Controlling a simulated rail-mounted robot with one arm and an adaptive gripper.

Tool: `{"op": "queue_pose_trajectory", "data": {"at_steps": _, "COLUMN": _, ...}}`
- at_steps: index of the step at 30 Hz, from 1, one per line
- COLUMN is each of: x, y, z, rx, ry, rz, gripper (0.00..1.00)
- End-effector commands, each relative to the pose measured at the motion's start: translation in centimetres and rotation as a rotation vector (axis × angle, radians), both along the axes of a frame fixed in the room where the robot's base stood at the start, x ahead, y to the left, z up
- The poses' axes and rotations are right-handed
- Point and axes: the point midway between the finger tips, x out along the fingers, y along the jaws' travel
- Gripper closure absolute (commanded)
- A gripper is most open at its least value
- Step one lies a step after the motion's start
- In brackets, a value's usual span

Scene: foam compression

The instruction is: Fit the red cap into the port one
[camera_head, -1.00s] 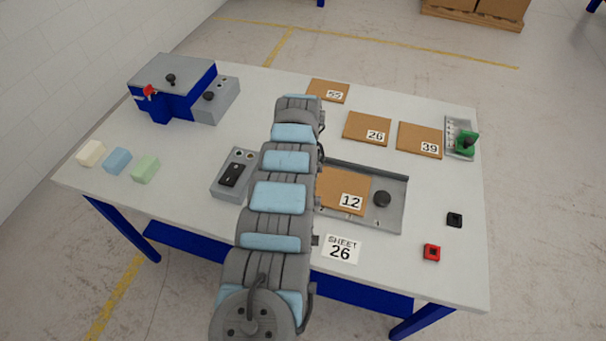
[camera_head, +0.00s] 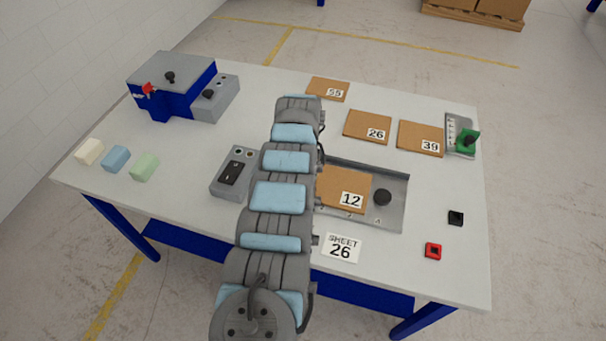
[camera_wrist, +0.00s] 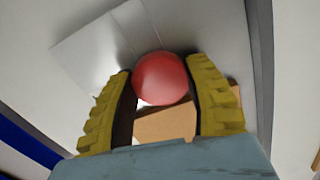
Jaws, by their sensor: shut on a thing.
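In the wrist view my gripper (camera_wrist: 163,100) has its two yellow ribbed fingers closed on the sides of a round red cap (camera_wrist: 161,78). In the head view my arm hides the gripper and this cap. I cannot tell which opening is port one. A grey box (camera_head: 221,185) left of my arm has two small round openings and a black panel on top. Another grey box (camera_head: 228,97) beside the blue machine also shows small round fittings.
A grey tray (camera_head: 393,212) holds a board marked 12 (camera_head: 343,187) and a black knob (camera_head: 382,197). A red square piece (camera_head: 433,250) and a black one (camera_head: 456,218) lie at right. Three foam blocks (camera_head: 116,159) lie at left. A blue machine (camera_head: 172,88) stands at back left.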

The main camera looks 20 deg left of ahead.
Motion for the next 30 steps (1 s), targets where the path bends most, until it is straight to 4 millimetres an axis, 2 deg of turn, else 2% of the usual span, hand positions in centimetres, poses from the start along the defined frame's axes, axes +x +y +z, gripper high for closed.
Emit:
{"op": "queue_pose_trajectory", "data": {"at_steps": 10, "x": 0.0, "y": 0.0, "z": -0.6, "rx": 0.0, "ry": 0.0, "rz": 0.0, "gripper": 0.84}}
{"op": "queue_pose_trajectory", "data": {"at_steps": 11, "x": 0.0, "y": 0.0, "z": -0.5, "rx": 0.0, "ry": 0.0, "rz": 0.0, "gripper": 0.4}}
{"op": "queue_pose_trajectory", "data": {"at_steps": 13, "x": 0.0, "y": 0.0, "z": -0.5, "rx": 0.0, "ry": 0.0, "rz": 0.0, "gripper": 0.2}}
{"op": "queue_pose_trajectory", "data": {"at_steps": 24, "x": 0.0, "y": 0.0, "z": -0.4, "rx": 0.0, "ry": 0.0, "rz": 0.0, "gripper": 0.2}}
{"op": "queue_pose_trajectory", "data": {"at_steps": 30, "x": 0.1, "y": 0.1, "z": 0.8, "rx": 0.0, "ry": -0.003, "rz": 0.0, "gripper": 0.2}}
